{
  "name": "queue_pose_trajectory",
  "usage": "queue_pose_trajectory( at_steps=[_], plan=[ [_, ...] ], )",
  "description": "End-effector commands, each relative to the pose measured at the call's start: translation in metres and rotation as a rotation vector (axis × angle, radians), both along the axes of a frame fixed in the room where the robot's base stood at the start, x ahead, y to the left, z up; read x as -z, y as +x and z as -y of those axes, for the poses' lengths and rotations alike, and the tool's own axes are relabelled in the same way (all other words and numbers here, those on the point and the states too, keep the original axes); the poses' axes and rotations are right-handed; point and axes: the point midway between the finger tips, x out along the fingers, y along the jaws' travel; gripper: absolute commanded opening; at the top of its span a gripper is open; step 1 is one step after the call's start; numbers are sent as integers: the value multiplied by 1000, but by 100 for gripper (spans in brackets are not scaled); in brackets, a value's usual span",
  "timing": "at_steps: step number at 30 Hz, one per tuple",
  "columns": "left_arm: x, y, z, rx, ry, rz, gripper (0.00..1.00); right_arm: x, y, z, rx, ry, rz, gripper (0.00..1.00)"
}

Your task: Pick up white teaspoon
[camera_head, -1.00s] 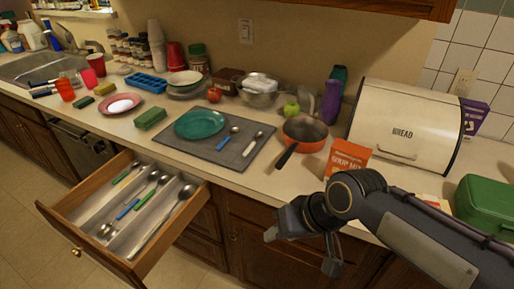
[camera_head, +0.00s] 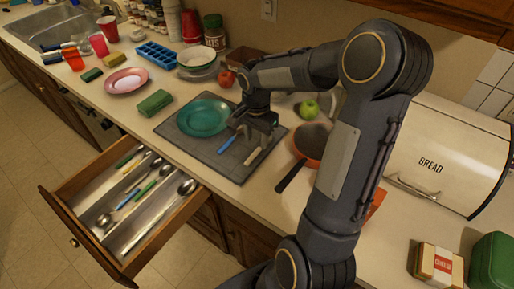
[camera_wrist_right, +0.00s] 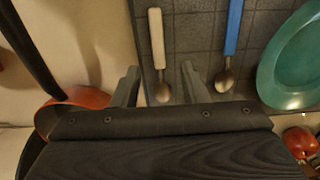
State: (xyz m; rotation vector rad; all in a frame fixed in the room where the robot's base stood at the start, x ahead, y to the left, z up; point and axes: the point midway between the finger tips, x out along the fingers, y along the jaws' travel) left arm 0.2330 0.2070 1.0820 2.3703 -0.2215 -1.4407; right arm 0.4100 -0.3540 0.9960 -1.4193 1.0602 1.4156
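The white teaspoon lies on the grey mat (camera_head: 229,170); its pale handle (camera_head: 253,157) shows in the head view, while my gripper hides its bowl. In the right wrist view the teaspoon (camera_wrist_right: 157,38) has its bowl end between my open fingers. My right gripper (camera_head: 252,134) reaches over the mat from above; it also shows in the right wrist view (camera_wrist_right: 158,88), open, nothing held. I cannot tell how high the fingers are above the spoon. My left gripper is not in view.
A blue-handled spoon (camera_wrist_right: 233,30) and a green plate (camera_head: 202,118) lie beside the white teaspoon. An orange pan (camera_head: 310,142) stands right of the mat, with a green apple (camera_head: 309,108) behind it. An open drawer (camera_head: 120,262) with several spoons is at lower left.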

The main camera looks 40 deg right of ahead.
Motion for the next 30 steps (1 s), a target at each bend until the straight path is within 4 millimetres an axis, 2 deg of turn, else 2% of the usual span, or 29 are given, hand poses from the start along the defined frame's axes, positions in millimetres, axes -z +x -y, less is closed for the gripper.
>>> queue_pose_trajectory(
  at_steps=[3, 7, 16, 25, 30],
  plan=[
    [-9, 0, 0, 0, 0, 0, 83, 18, -3, -3, -2, 4, -7, 40],
    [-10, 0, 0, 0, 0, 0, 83, 35, -3, -2, -2, 2, -4, 40],
    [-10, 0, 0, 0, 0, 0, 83, 41, -2, -2, -2, 1, 0, 40],
    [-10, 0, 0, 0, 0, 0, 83, 40, -2, -2, -3, 1, 0, 2],
    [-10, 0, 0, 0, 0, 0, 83, 40, -2, -2, -3, 1, 0, 0]
  ],
)
